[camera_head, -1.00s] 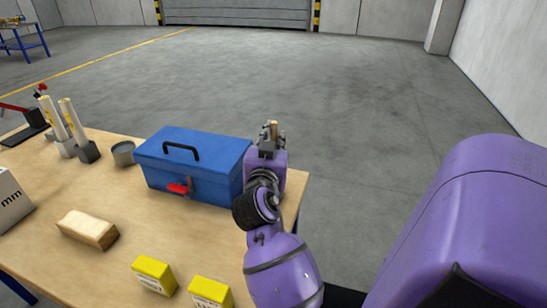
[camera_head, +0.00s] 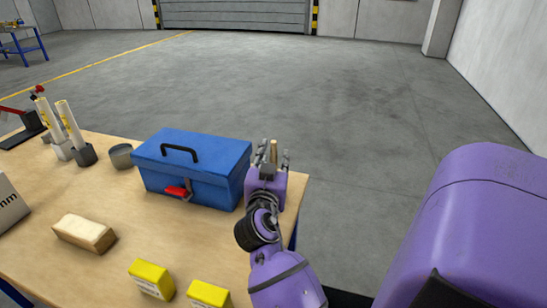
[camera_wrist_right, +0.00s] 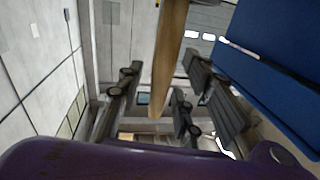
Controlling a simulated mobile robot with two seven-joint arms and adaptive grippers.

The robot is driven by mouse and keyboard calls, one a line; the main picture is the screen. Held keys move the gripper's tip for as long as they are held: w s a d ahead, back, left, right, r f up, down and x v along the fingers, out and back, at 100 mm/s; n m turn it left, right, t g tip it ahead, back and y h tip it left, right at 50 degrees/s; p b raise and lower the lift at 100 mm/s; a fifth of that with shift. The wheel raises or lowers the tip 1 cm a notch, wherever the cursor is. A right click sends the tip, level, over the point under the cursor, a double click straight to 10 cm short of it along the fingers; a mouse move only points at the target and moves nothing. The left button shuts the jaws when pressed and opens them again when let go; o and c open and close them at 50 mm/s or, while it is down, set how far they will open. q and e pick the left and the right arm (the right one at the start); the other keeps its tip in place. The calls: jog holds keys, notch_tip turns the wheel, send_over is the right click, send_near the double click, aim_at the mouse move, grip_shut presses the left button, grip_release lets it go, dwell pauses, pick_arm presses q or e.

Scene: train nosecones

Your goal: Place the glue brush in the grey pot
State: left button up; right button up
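The grey pot (camera_head: 121,156) stands on the table, left of the blue toolbox. My right gripper (camera_head: 270,153) is beside the toolbox's right side, at the table's far right corner. A wooden stick, apparently the glue brush (camera_head: 274,150), stands between its spread fingers. In the right wrist view the stick (camera_wrist_right: 172,50) passes between the fingers of the right gripper (camera_wrist_right: 158,95), with a gap seen on both sides. The brush's bristle end cannot be made out. My left gripper is not in view.
The blue toolbox (camera_head: 194,168) with a black handle stands between my right gripper and the pot. Two white-and-yellow tubes in holders (camera_head: 72,130) stand left of the pot. A wooden block (camera_head: 84,232) and two yellow boxes (camera_head: 152,279) lie nearer. The table's middle is clear.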

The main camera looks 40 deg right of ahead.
jog(key=shift+r, duration=0.1)
jog(key=shift+r, duration=0.3)
jog(key=b+v, duration=0.2)
jog(key=v, duration=1)
jog(key=shift+f+b, duration=0.15)
jog(key=shift+b, duration=0.2)
